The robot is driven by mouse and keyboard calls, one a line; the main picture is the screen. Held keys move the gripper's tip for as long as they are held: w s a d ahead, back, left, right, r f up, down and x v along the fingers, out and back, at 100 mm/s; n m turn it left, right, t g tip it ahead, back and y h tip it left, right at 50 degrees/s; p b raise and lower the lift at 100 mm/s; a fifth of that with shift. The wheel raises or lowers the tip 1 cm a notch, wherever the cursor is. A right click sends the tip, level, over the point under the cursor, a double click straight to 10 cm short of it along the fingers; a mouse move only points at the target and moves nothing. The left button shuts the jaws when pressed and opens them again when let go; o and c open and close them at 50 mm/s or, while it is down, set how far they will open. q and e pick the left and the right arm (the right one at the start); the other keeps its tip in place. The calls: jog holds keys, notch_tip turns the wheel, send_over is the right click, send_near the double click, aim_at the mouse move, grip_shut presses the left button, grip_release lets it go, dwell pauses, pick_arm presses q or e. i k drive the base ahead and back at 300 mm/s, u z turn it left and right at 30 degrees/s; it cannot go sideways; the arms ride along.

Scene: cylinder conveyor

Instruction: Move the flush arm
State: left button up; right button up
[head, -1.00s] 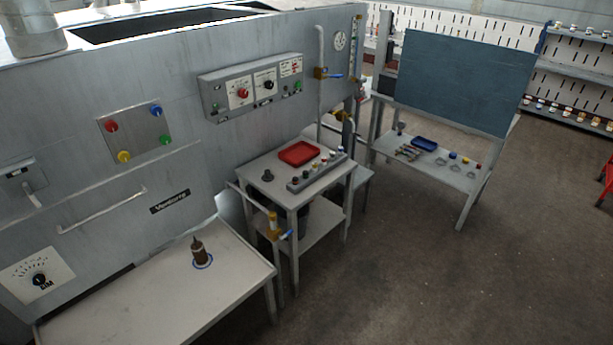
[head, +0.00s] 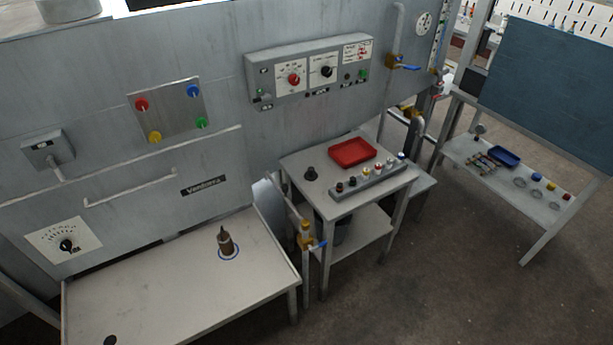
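No part is clearly marked as the flush arm, so I cannot tell which one it is. A thin pipe with a brass valve (head: 305,236) and blue handle stands between the low bench and the small table. A grey box (head: 47,150) with a short pipe below it is on the panel at the left. A tall grey pipe (head: 391,75) with another brass valve and blue lever runs up the panel at the right. Neither of my grippers is in view.
The small table (head: 300,162) carries a red tray (head: 352,152) and a rack of knobs (head: 370,180). A blue board (head: 560,90) stands right. Open floor (head: 450,290) lies at lower right.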

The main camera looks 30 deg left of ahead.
aim_at(305, 223)
jog(key=u, duration=0.15)
jog(key=i, duration=0.9)
jog(key=u, duration=1.1)
jog(key=i, duration=0.75)
jog(key=u, duration=0.85)
